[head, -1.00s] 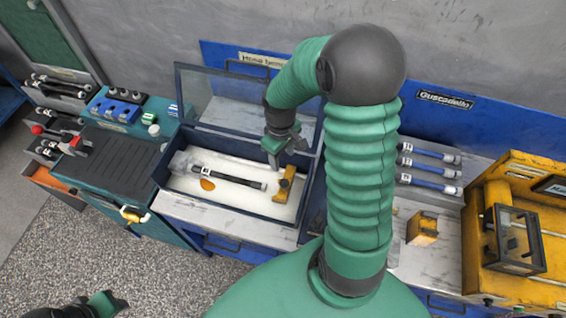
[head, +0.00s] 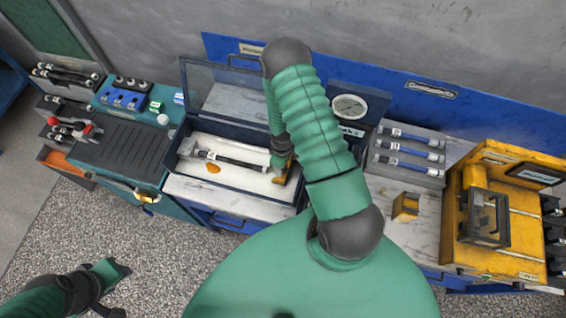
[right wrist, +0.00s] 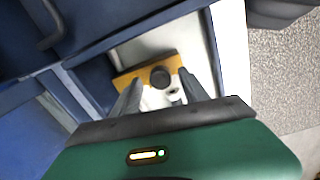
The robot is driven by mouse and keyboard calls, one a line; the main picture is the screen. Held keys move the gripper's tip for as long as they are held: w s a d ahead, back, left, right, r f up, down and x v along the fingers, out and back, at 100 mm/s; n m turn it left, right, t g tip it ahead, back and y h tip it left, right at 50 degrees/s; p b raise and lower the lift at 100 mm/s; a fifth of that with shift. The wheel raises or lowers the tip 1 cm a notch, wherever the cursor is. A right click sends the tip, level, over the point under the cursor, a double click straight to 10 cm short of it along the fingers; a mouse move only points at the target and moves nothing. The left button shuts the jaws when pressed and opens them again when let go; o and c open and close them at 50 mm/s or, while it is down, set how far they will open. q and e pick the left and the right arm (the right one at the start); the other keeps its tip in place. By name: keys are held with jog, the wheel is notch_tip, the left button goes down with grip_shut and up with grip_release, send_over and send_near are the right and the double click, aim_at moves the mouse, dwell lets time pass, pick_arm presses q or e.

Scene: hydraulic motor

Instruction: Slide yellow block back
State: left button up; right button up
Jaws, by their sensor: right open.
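The yellow block (head: 290,179) is at the right end of the shallow white-floored tray (head: 240,196), partly hidden by my right gripper in the head view. In the right wrist view the yellow block (right wrist: 135,78) lies between and just beyond the fingertips, with a dark round part on it. My right gripper (right wrist: 160,88) is open, its fingers spread on either side; I cannot tell whether they touch the block. My left gripper (head: 116,288) is low at the left, over the floor and away from the bench; its jaws are unclear.
A black hose (head: 235,161) and an orange spot (head: 213,168) lie in the tray left of the block. The tray's clear lid (head: 225,90) stands open behind. Another yellow block (head: 405,207) sits on the bench to the right, near a yellow machine (head: 510,225).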

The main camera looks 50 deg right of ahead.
jog(key=shift+f, duration=1.2)
jog(key=c, duration=1.1)
grip_shut()
jog(key=shift+d+r, duration=0.1)
